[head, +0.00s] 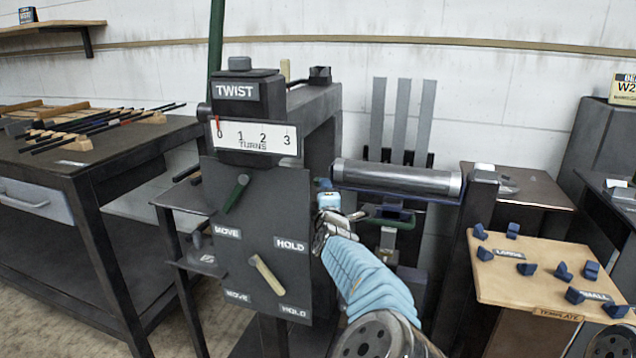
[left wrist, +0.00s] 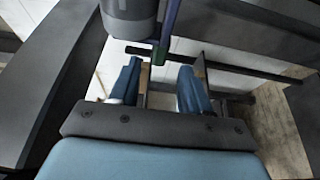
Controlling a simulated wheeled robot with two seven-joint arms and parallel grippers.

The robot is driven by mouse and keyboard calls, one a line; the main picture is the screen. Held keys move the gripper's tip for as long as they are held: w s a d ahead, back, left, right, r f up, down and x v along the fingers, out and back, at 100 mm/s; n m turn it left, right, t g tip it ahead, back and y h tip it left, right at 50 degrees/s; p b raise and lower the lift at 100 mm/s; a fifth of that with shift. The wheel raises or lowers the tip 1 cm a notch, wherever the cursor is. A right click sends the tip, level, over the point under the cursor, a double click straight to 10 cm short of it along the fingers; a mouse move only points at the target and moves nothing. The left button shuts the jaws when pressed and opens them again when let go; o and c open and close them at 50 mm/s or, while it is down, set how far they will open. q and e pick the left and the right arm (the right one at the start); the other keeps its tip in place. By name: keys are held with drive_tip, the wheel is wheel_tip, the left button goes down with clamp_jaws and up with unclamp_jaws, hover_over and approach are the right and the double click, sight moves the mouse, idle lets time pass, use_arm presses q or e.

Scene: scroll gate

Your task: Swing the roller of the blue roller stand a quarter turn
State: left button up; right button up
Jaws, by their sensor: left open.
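A dark roller (head: 397,178) with silver ends lies level, running left to right, right of the twist box. A blue strip (head: 420,195) runs under it. In the left wrist view, the end of a grey cylinder (left wrist: 130,12) shows at the top, with a blue bar (left wrist: 171,22) beside it. My left gripper (head: 328,198) is close to the roller's left end, by the panel edge. It is open in the left wrist view (left wrist: 160,88), with a small green piece (left wrist: 158,56) just ahead of the gap between its blue fingers. No grip shows. My right gripper is not visible.
The dark panel (head: 255,215) with green and tan levers stands close left of my gripper, below a turns scale (head: 255,138). A dark post (head: 478,215) stands at the roller's right end. A wooden template board (head: 545,275) with blue pegs is farther right.

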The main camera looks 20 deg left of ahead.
use_arm(q)
drive_tip(key=x, duration=0.5)
drive_tip(key=shift+w+a, duration=0.15)
drive_tip(key=shift+c, duration=0.3)
clamp_jaws()
